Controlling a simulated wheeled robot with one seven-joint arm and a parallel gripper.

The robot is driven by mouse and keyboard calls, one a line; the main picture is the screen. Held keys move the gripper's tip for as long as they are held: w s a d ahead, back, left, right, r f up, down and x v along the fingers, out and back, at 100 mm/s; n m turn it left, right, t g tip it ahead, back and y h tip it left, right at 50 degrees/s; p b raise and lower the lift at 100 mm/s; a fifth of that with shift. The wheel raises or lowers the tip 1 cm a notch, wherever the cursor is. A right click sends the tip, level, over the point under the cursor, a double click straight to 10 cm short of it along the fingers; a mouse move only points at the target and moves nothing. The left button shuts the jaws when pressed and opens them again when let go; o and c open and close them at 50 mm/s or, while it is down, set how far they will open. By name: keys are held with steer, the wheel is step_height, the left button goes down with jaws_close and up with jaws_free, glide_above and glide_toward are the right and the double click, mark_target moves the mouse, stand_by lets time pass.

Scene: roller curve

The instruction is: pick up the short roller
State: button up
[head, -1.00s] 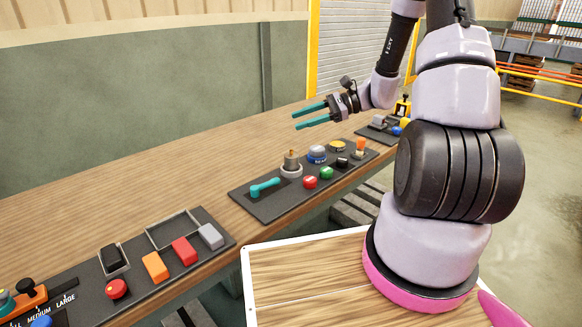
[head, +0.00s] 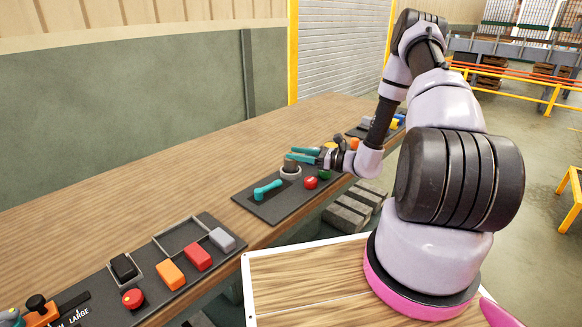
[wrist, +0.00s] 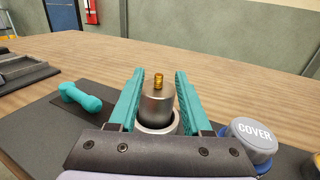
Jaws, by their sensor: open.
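A grey metal cylinder with a brass stub on top, which I take to be the short roller (wrist: 157,106), stands upright in a pale ring holder (wrist: 160,127). In the head view the roller (head: 291,166) is small and partly covered by my fingers. My gripper (head: 289,155) is open with teal fingers, level and low over the black board. In the wrist view the gripper (wrist: 160,84) has one finger on each side of the roller, with a gap showing at each side. The roller's lower end is hidden inside the ring.
A teal dumbbell-shaped piece (wrist: 81,97) lies left of the roller. A round container marked COVER (wrist: 252,140) stands close to the right finger. Red (head: 310,183) and green (head: 323,174) buttons sit nearer the bench edge. The wooden bench behind is clear.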

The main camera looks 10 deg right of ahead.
steer(key=x, duration=0.5)
steer(key=shift+a+f, duration=0.2)
steer(key=shift+a, duration=0.05)
jaws_close()
stand_by(1.2)
